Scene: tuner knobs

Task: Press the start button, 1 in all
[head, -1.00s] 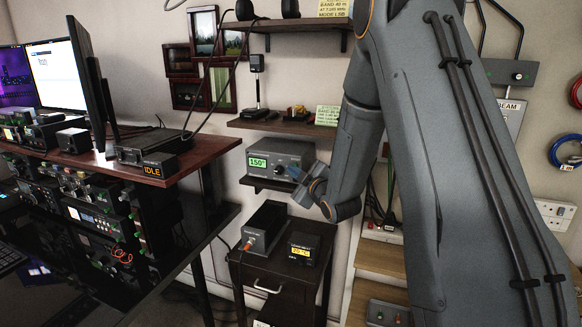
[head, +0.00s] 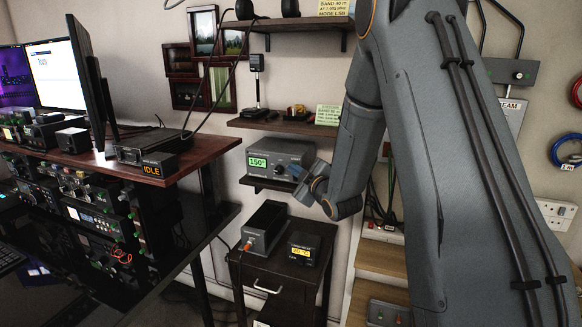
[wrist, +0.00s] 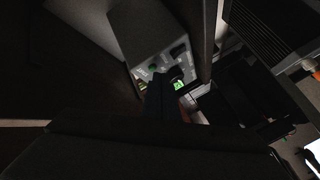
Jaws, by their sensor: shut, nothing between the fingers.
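A grey control box (head: 300,150) with a lit green display reading 150° (head: 258,162) stands on the lowest wall shelf. My gripper (head: 297,172) is shut and empty, close in front of the right part of the box's face. In the wrist view the same box (wrist: 137,30) shows a round green button (wrist: 153,68), a dark knob (wrist: 179,50) and part of its green display (wrist: 179,85). The dark fingers (wrist: 165,90) lie just beside the green button and partly hide the panel. I cannot read the button's label or tell whether the fingers touch the panel.
Below stands a small dark cabinet (head: 262,287) bearing a black box (head: 265,228) and a small unit with a yellow display (head: 305,249). A desk (head: 190,160) with radio gear is at left. Another shelf (head: 285,126) is just above the control box.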

